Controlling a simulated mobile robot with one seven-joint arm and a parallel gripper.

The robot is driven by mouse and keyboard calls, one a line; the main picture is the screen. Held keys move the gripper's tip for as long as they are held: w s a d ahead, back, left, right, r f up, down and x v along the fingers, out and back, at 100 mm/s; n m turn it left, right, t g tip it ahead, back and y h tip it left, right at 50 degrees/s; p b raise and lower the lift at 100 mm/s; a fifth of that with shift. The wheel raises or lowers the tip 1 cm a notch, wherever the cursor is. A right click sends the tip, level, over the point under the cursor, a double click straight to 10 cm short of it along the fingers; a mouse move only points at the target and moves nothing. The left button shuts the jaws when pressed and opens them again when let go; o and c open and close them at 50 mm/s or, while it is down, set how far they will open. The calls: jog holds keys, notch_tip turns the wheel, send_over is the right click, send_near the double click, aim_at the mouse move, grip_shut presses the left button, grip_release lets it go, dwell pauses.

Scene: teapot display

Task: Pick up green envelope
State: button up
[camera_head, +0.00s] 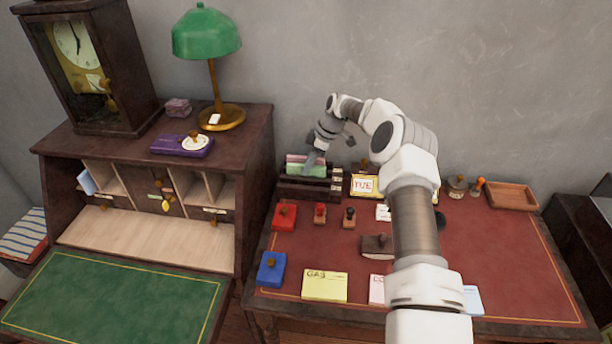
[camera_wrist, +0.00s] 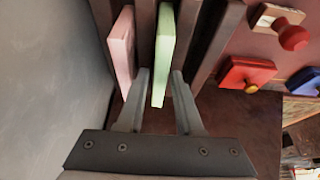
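The green envelope (camera_wrist: 164,55) stands upright in a slot of a dark letter rack (camera_wrist: 224,38), next to a pink envelope (camera_wrist: 122,50) on its left in the wrist view. In the head view the rack (camera_head: 303,190) is at the back left of the red-topped desk, and the green envelope (camera_head: 303,170) shows above it. My gripper (camera_wrist: 160,78) is open. In the wrist view its two fingers lie on either side of the green envelope's near end. The left finger is in the gap between the pink and green envelopes. I cannot tell whether either finger touches an envelope.
A red box (camera_head: 284,216) and wooden stamps stand in front of the rack. A "TUE" calendar (camera_head: 364,186) is right of it. The grey wall (camera_wrist: 45,90) is close on the left in the wrist view. A green lamp (camera_head: 207,35) stands on the left bureau.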

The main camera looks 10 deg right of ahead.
dwell(0.3)
grip_shut()
jog(key=shift+r, duration=0.2)
